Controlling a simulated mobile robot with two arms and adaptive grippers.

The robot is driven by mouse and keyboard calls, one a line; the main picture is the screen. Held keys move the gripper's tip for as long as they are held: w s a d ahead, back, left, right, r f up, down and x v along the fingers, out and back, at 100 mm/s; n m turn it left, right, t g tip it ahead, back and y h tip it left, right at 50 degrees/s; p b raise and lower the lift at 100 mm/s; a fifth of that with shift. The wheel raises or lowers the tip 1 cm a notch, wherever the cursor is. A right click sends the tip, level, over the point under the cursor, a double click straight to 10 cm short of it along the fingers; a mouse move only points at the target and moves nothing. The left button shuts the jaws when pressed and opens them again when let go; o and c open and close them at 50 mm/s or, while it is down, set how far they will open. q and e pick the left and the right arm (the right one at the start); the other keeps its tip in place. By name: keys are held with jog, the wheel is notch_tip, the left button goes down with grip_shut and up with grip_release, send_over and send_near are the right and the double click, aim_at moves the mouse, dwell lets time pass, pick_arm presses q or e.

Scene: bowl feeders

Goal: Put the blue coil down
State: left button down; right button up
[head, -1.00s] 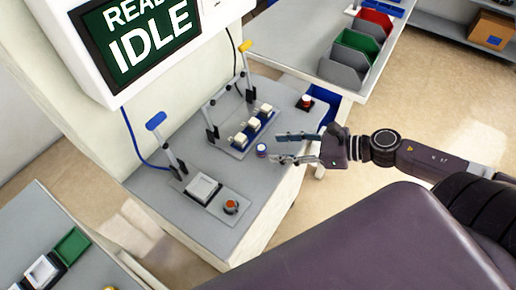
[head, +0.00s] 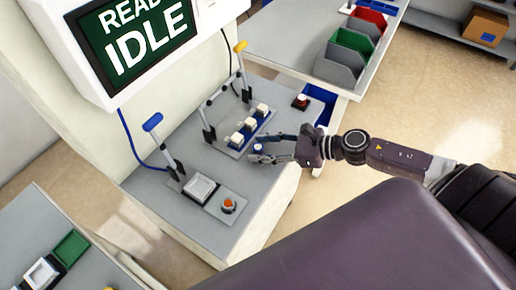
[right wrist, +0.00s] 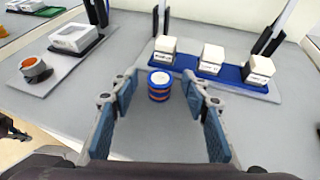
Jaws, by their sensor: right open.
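The blue coil (head: 258,148) is a small upright cylinder with a pale top. It stands on the grey worktop (head: 225,172). In the right wrist view the coil (right wrist: 159,88) shows blue and orange bands. My right gripper (head: 264,147) is open, its fingers reaching in from the right around the coil. In the right wrist view the coil is between the fingertips of the gripper (right wrist: 160,80), with a visible gap on each side.
A blue fixture with white blocks (head: 250,125) stands just behind the coil, near two levers. A white pad (head: 201,189) and an orange button (head: 228,205) are at the front left.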

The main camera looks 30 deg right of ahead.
grip_shut()
notch_tip(320, 180, up, 13)
jog(key=p, duration=0.2)
notch_tip(320, 180, up, 7)
jog(key=p, duration=0.4)
send_over(262, 148)
jog(key=s+a+r+n+g+y, duration=0.1)
jog(key=s+a+r+n, duration=0.1)
jog(key=s+a, duration=0.3)
jog(key=shift+s+r+g+y, duration=0.3)
jog(key=shift+s+r+g, duration=0.1)
jog(key=shift+r, duration=0.25)
jog(key=shift+f, duration=0.1)
